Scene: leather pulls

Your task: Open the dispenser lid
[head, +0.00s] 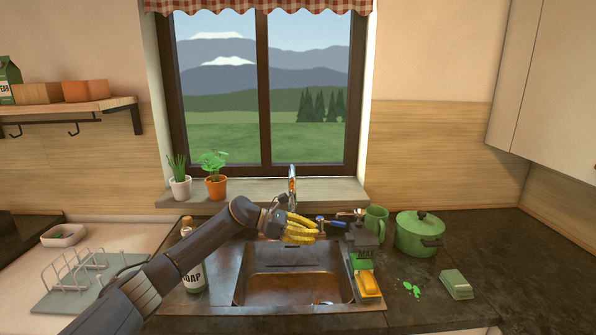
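A white-labelled soap bottle (193,276) stands left of the sink, partly hidden behind my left arm; its pale top (187,227) shows above the arm. A small dark grey block-like thing (366,239) sits at the sink's back right corner. I cannot tell for sure which is the dispenser, and no open lid is clear. My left gripper (318,224) reaches over the back of the sink, left of the grey thing. A yellow ribbed thing (299,234) overlaps the gripper, and its fingers are too small and covered to read. My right gripper is not in view.
The sink basin (290,275) lies below the gripper, with the tap (292,187) behind. A dish rack (80,277) is left. The far right counter is clear.

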